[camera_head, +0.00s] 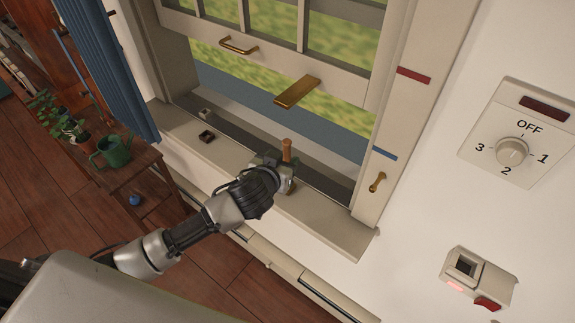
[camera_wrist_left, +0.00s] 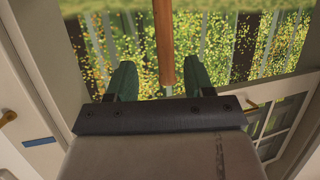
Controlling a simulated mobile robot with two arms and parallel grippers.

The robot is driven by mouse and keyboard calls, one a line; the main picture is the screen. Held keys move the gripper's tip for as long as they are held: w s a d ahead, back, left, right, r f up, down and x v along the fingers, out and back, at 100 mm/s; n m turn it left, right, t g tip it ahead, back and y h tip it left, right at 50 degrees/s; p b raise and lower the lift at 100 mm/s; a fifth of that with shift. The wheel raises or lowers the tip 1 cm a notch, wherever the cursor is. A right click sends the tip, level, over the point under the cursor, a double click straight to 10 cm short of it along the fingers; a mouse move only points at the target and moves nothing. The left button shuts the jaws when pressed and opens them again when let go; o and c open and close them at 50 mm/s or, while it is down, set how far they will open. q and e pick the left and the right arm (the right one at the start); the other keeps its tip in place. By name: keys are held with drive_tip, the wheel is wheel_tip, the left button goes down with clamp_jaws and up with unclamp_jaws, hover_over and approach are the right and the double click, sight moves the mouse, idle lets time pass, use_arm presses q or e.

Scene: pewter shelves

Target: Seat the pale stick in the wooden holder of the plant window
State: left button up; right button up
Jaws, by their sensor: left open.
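A wooden stick, warm brown rather than pale (camera_head: 287,150), stands up from the window sill beside my left gripper (camera_head: 277,170). In the left wrist view the stick (camera_wrist_left: 164,45) lies in the gap between the two green fingers of my left gripper (camera_wrist_left: 165,82). The fingers are spread, with clear space on both sides of the stick. Its lower end in the head view is hidden by the gripper. A small dark brown block with a hollow, perhaps the wooden holder (camera_head: 206,136), sits on the sill to the left. My right gripper is not in view.
A blue curtain (camera_head: 107,65) and plant table (camera_head: 135,172) are left.

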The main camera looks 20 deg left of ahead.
sight(285, 153)
use_arm(q)
drive_tip(key=shift+w, duration=0.45)
drive_tip(key=p+x, duration=0.1)
drive_tip(key=x, duration=0.2)
drive_tip(key=shift+w+a+r+p, duration=0.1)
drive_tip(key=shift+w+a+p, duration=0.1)
drive_tip(key=shift+a+p, duration=0.15)
drive_tip(key=shift+w+d+f, duration=0.15)
drive_tip(key=shift+w+f, duration=0.1)
drive_tip(key=shift+w, duration=0.2)
drive_tip(key=shift+s, duration=0.1)
drive_tip(key=c, duration=0.9)
clamp_jaws()
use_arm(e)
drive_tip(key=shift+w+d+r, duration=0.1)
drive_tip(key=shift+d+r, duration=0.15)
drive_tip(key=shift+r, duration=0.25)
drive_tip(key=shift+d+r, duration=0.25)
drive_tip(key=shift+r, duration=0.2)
